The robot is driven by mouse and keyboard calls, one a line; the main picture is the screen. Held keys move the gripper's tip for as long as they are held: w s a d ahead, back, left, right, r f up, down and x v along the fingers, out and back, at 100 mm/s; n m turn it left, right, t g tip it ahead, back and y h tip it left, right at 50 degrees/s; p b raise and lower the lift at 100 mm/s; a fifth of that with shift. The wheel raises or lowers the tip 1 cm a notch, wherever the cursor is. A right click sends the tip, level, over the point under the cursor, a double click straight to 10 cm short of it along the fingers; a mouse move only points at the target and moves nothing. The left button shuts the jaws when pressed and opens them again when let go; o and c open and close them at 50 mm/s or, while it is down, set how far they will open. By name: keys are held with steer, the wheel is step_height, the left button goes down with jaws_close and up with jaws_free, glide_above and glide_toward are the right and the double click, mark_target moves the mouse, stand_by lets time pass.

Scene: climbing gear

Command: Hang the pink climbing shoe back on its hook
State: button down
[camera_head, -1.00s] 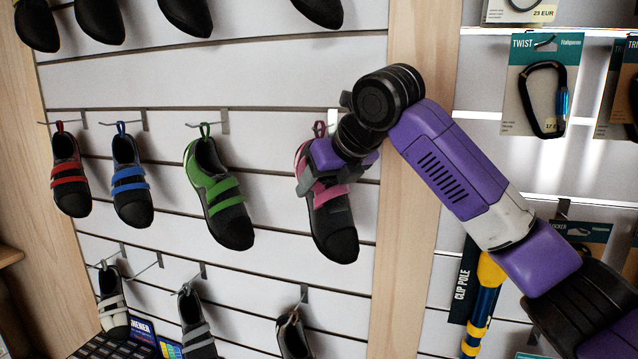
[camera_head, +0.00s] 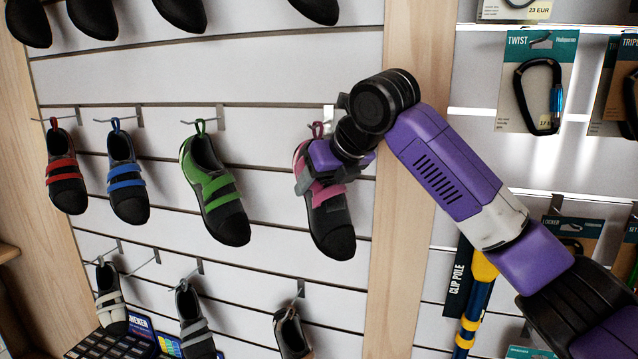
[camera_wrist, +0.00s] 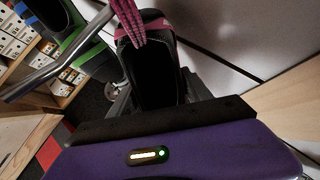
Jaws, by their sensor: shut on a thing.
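The pink climbing shoe (camera_head: 333,225) is grey and black with pink trim, toe down, close to the slatted wall. My gripper (camera_head: 325,184) is shut on its upper part, and my wrist covers much of its right side. Its pink heel loop (camera_head: 318,129) stands up near a metal hook (camera_head: 328,114) on the wall. In the wrist view the loop (camera_wrist: 128,20) is at the top, beside the bare metal rod of the hook (camera_wrist: 60,58). I cannot tell whether the loop is around the rod. The shoe's dark opening (camera_wrist: 152,75) lies between my fingers.
A green shoe (camera_head: 215,190), a blue shoe (camera_head: 127,178) and a red shoe (camera_head: 65,172) hang on hooks to the left. More shoes hang above and below. A wooden post (camera_head: 405,250) stands just right, with packaged carabiners (camera_head: 537,85) and a clip pole (camera_head: 476,305) beyond.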

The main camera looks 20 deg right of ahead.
steer(key=shift+c, duration=1.9)
jaws_free()
